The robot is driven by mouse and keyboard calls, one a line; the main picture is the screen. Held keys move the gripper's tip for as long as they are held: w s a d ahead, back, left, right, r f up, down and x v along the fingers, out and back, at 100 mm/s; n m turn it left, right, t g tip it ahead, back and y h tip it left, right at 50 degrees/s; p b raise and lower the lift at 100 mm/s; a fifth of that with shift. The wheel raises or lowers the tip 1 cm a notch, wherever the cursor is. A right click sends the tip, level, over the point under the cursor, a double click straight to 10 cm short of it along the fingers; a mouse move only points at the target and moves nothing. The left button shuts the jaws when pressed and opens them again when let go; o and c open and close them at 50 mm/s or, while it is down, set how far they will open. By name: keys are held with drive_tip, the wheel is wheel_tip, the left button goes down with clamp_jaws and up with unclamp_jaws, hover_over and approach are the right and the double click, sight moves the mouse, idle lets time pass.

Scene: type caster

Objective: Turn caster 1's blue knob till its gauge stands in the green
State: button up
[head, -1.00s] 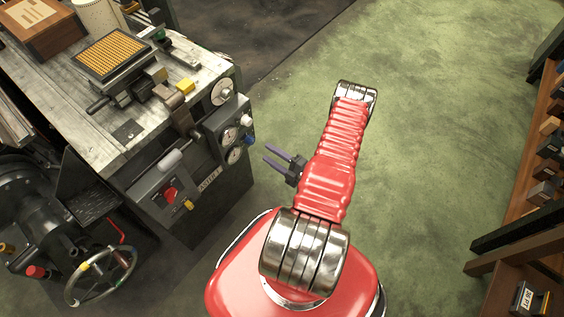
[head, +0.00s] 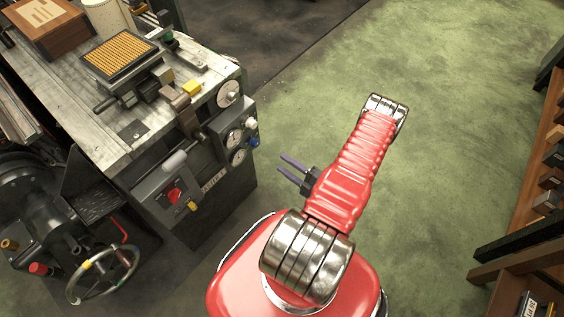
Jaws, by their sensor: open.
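The caster (head: 190,150) stands at the left, a bench-like machine with a worn top and a dark front panel. Its blue knob (head: 254,142) sticks out from the panel's right edge, below a white knob (head: 251,124). Two round gauges sit beside them, an upper one (head: 233,138) and a lower one (head: 238,157). Their needles and any green band are too small to read. The nameplate (head: 214,181) is too blurred to read now. My gripper (head: 286,164) is open and empty, pointing left, a short way right of the blue knob and apart from it.
A larger dial (head: 229,93) is above the gauges. Green floor (head: 440,150) lies open to the right, up to a wooden rack (head: 540,200).

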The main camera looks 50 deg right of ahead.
sight(258, 145)
drive_tip(key=n, duration=1.2)
drive_tip(key=shift+n, duration=0.3)
drive_tip(key=shift+w+a, duration=0.15)
drive_tip(key=shift+w, duration=6.75)
drive_tip(key=shift+c, duration=0.6)
drive_tip(key=c, duration=0.9)
